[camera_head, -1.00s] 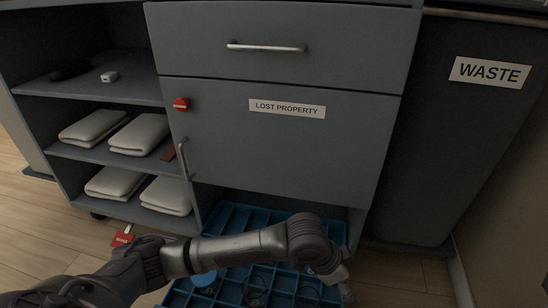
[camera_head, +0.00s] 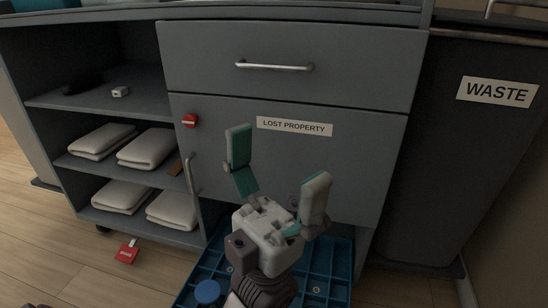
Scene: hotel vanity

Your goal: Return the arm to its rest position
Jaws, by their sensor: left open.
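My left gripper (camera_head: 277,178) is in the lower middle of the head view. Its two fingers stand wide apart, pointing up, with green inner pads and nothing between them. It shows in front of the grey cabinet door (camera_head: 350,165) labelled LOST PROPERTY and above a blue compartment tray (camera_head: 335,268). My wrist below it hides part of the tray. My right gripper is not in view.
A blue round item (camera_head: 207,292) is at the tray's left. Folded white towels (camera_head: 146,148) lie on open shelves at left. A red tag (camera_head: 127,251) is on the wooden floor. A dark WASTE bin (camera_head: 440,180) stands at right.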

